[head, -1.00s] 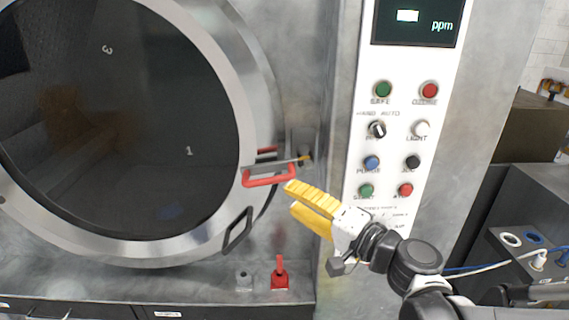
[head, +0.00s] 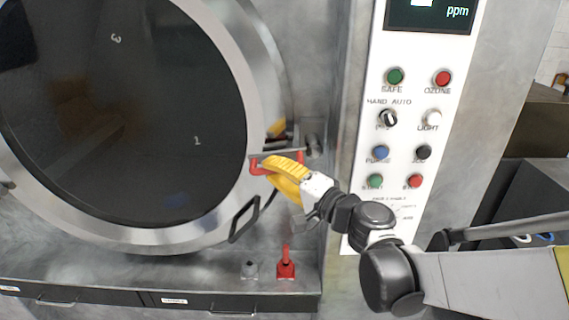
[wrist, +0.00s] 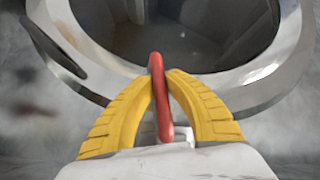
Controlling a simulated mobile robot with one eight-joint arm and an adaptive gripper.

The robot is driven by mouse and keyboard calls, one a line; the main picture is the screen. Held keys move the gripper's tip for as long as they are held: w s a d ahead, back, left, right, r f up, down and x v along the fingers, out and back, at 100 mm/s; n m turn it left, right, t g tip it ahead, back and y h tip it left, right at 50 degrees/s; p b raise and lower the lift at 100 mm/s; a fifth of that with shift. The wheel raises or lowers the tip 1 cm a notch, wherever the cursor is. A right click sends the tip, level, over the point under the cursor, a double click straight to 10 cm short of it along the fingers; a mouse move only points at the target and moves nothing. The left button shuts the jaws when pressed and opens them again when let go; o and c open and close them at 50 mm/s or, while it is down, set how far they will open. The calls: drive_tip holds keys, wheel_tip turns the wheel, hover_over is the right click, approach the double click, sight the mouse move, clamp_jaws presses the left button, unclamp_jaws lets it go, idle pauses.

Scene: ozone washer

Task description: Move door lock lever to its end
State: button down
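The red door lock lever (head: 256,167) is a red handle on a grey bar at the right edge of the round door. My gripper (head: 270,164) has two yellow ribbed fingers and reaches the lever from the right. In the wrist view the red lever bar (wrist: 160,105) runs between the fingers, and the fingertips (wrist: 162,74) close in on both its sides. The fingers bow outward and hide the right part of the lever in the head view.
The round door (head: 255,110) has a dark window and a black handle loop (head: 243,220) at lower right. A small red lever (head: 286,264) stands on the ledge below. A white control panel (head: 407,150) with several buttons is to the right.

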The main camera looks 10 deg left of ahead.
drive_tip(key=shift+d, duration=0.1)
idle(0.4)
drive_tip(key=w+d+f+n+g+h+p, duration=0.1)
drive_tip(key=d+f+n+h+p, duration=0.3)
drive_tip(key=d+f+n+h, duration=0.4)
drive_tip(key=shift+w+d+h+p, duration=0.4)
drive_tip(key=shift+w+d+h, duration=0.25)
drive_tip(key=shift+h, duration=1.15)
drive_tip(key=c, duration=1.4)
unclamp_jaws()
drive_tip(key=shift+d, duration=0.1)
